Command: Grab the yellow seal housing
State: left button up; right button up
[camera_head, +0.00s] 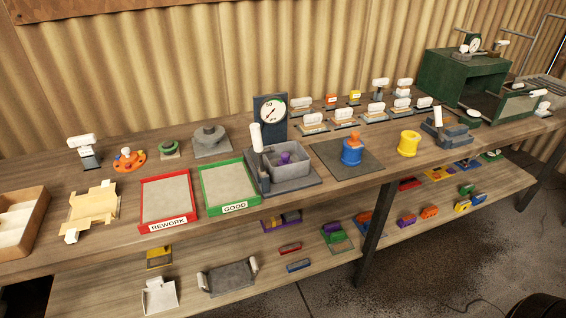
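A yellow ring-shaped housing (408,143) stands upright on the wooden workbench, right of the middle. It has a round opening on top and a small handle-like part on its left side. It stands apart from its neighbours. Neither of my grippers shows in the head view.
A grey clamp-like fixture (445,134) stands to the right of the yellow housing. A grey box fixture (292,172) with a dial gauge (271,112) stands left of the mat. Red REWORK (168,224) and green GOOD (235,206) trays lie further left. Labelled blocks line the back.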

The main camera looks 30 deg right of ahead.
aim_at(408, 147)
jog(key=z, duration=1.75)
jog(key=i+l, duration=0.35)
jog(key=i, duration=0.15)
jog(key=i+l+u, duration=0.4)
jog(key=i+l, duration=0.3)
jog(key=l, duration=0.05)
